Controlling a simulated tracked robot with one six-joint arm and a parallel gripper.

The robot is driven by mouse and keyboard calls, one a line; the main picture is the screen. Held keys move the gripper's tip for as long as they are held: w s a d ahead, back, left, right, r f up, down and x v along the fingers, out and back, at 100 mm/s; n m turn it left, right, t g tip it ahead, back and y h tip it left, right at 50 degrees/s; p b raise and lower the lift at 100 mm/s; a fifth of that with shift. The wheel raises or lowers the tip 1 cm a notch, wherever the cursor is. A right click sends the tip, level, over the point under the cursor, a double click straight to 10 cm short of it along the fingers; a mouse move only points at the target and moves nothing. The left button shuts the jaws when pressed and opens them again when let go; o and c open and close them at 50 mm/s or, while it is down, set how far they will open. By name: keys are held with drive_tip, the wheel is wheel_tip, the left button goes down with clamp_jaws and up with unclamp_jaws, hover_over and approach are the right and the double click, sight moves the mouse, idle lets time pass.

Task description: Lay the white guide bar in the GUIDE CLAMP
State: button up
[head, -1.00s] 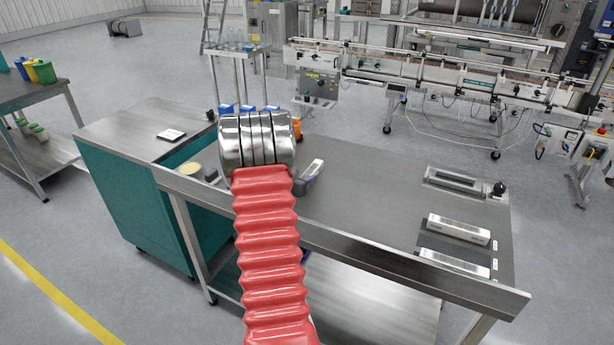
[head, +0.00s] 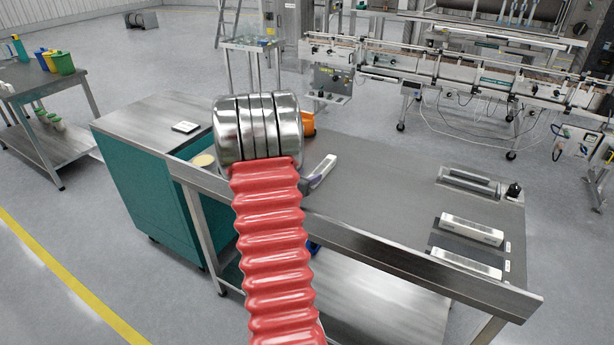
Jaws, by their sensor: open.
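A pale, narrow bar-like piece (head: 321,170), possibly the white guide bar, lies slantwise on the bench just right of my wrist. Its near end meets a dark grey part, and my arm hides some of that area. A metal fixture with a long slot (head: 469,181), which looks like the guide clamp, sits at the bench's right end with a black knob (head: 513,191) beside it. The slot looks empty. My shiny wrist and red-sleeved arm reach over the bench's near edge, left of the pale piece. My gripper's fingers are hidden behind the wrist.
Two pale metal blocks, one behind (head: 472,229) and one nearer (head: 465,264), lie on dark pads near the bench's right end. A raised steel rail (head: 380,248) runs along the near edge. The middle of the bench (head: 390,185) is clear. A teal cabinet (head: 150,185) stands left.

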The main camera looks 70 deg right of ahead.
idle(0.4)
drive_tip(key=w+a+r+m+y, duration=0.1)
drive_tip(key=w+a+r+m, duration=0.35)
drive_tip(key=a, duration=0.75)
drive_tip(key=w+a+r+m+y, duration=0.15)
drive_tip(key=a+r+m, duration=0.35)
drive_tip(key=a+r, duration=0.5)
drive_tip(key=s+a+m+t+y, duration=0.2)
drive_tip(key=a+y, duration=0.1)
drive_tip(key=a, duration=1.1)
drive_tip(key=s+a+r+m+t+y, duration=0.1)
drive_tip(key=a+m+t+y, duration=0.1)
drive_tip(key=a, duration=1.2)
drive_tip(key=s+a+m+t+y, duration=0.2)
drive_tip(key=a+y, duration=0.4)
drive_tip(key=a, duration=0.8)
drive_tip(key=shift+s+a+r+m+t, duration=0.15)
drive_tip(key=shift+s+r+m+t, duration=0.2)
drive_tip(key=shift+m, duration=0.4)
drive_tip(key=shift+o, duration=0.3)
drive_tip(key=shift+f, duration=0.1)
drive_tip(key=shift+c, duration=0.3)
